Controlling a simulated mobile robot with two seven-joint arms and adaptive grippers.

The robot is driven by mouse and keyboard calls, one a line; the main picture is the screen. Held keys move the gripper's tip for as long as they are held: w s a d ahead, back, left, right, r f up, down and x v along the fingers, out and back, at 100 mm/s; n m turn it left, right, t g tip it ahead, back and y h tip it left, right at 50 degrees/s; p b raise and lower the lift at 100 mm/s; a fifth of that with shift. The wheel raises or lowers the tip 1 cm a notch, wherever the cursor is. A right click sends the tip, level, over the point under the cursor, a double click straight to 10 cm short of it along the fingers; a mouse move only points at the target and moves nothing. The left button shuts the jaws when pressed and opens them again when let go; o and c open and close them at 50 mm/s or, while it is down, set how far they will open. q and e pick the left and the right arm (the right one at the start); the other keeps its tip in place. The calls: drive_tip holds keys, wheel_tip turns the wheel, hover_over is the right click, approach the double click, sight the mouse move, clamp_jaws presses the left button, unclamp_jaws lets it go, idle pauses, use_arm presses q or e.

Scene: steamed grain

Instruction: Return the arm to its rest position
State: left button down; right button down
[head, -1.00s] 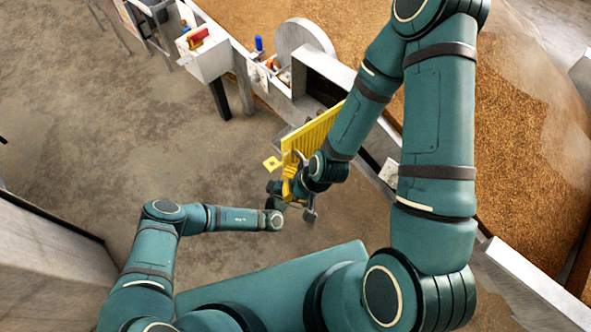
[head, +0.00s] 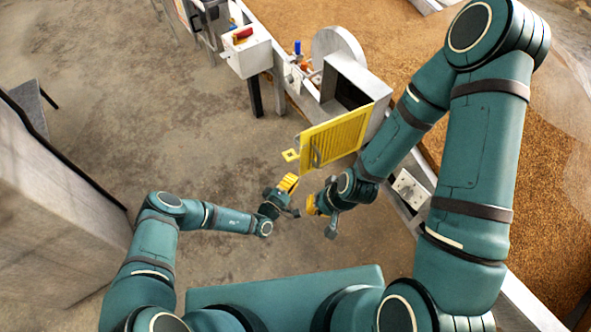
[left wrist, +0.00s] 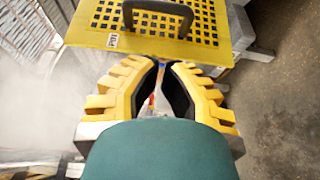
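My left gripper (head: 287,185) is in the open space below the yellow slotted panel (head: 338,138), with nothing seen in it. In the left wrist view its two yellow fingers (left wrist: 161,68) have black pads with a narrow gap between them, so it looks open. The panel, with its dark handle (left wrist: 158,12), lies just beyond the fingertips there, and a gap shows in the head view. My right gripper (head: 314,206) is just right of and below the left one, at the end of the large arm. Its finger opening cannot be made out.
A grey machine frame (head: 405,190) runs along a broad bed of brown grain (head: 545,215). A white box with a red top (head: 247,52) and a pale disc (head: 338,50) stand farther up. A grey cabinet (head: 55,215) is at left. Concrete floor (head: 150,120) between is clear.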

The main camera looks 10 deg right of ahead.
use_arm(q)
drive_tip(key=s+r+m+g+h+b, duration=0.1)
drive_tip(key=s+m+g+b, duration=0.45)
drive_tip(key=s+g, duration=0.95)
drive_tip(key=s+a+m+g+y, duration=0.25)
drive_tip(key=s+a+y, duration=0.3)
drive_tip(key=a, duration=0.35)
drive_tip(key=w+a+r+t+y+b, duration=0.1)
drive_tip(key=a+r+t+y+b, duration=0.2)
drive_tip(key=a+r+t, duration=0.2)
drive_tip(key=shift+w+a+r+t, duration=0.2)
drive_tip(key=shift+a+r+t, duration=0.15)
drive_tip(key=shift+a+r, duration=0.65)
drive_tip(key=shift+f, duration=0.2)
